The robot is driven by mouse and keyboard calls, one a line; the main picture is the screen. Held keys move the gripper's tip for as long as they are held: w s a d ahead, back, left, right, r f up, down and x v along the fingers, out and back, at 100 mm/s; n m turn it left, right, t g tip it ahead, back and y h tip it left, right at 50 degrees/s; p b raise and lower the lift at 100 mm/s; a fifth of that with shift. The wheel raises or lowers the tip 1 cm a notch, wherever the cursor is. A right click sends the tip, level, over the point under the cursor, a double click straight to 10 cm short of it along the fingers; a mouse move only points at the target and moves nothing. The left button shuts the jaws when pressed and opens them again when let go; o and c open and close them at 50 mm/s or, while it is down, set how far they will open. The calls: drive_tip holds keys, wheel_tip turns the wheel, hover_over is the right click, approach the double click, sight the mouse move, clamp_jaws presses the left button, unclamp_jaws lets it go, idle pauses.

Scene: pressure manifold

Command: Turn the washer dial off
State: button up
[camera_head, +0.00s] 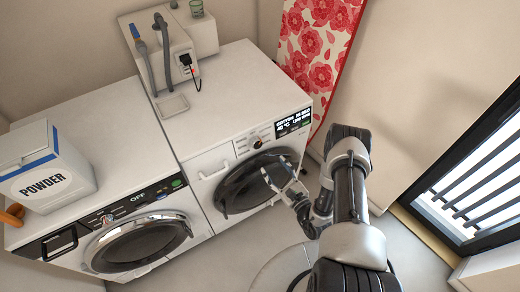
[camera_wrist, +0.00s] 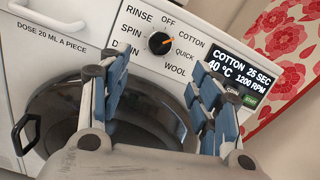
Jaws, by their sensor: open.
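The washer (camera_head: 235,125) is the white right-hand machine in the head view, with a dark round door. Its black dial (camera_wrist: 160,43) is on the front panel in the wrist view and also shows in the head view (camera_head: 257,143). The dial's orange mark points right, toward COTTON; OFF is printed above it. The display (camera_wrist: 243,72) is lit and reads COTTON 25 SEC, 40 °C, 1200 RPM. My gripper (camera_wrist: 152,82) is open and empty, its blue-padded fingers spread below and either side of the dial. In the head view, my gripper (camera_head: 283,183) is in front of the washer door.
A second machine (camera_head: 125,215) on the left shows OFF. A POWDER box (camera_head: 48,172) stands on it. A drawer handle (camera_wrist: 45,18) is left of the dial. A floral ironing board (camera_head: 315,50) leans at the right wall. Floor room lies between washer and barred window (camera_head: 475,185).

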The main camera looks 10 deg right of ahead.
sight(258, 146)
drive_tip(key=b+x, duration=0.2)
drive_tip(key=x, duration=0.9)
drive_tip(key=shift+c, duration=0.4)
drive_tip(key=shift+f, duration=0.1)
drive_tip(key=c, duration=1)
drive_tip(key=shift+n, duration=0.3)
drive_tip(key=n, duration=0.2)
drive_tip(key=n+y+b, duration=0.1)
drive_tip(key=n, duration=0.1)
drive_tip(key=shift+w+d+n+g, duration=0.1)
drive_tip(key=shift+d+n+g, duration=0.05)
drive_tip(key=shift+n+g, duration=0.25)
drive_tip(key=n+g+y+b, duration=0.1)
drive_tip(key=n, duration=0.3)
drive_tip(key=shift+n, duration=0.7)
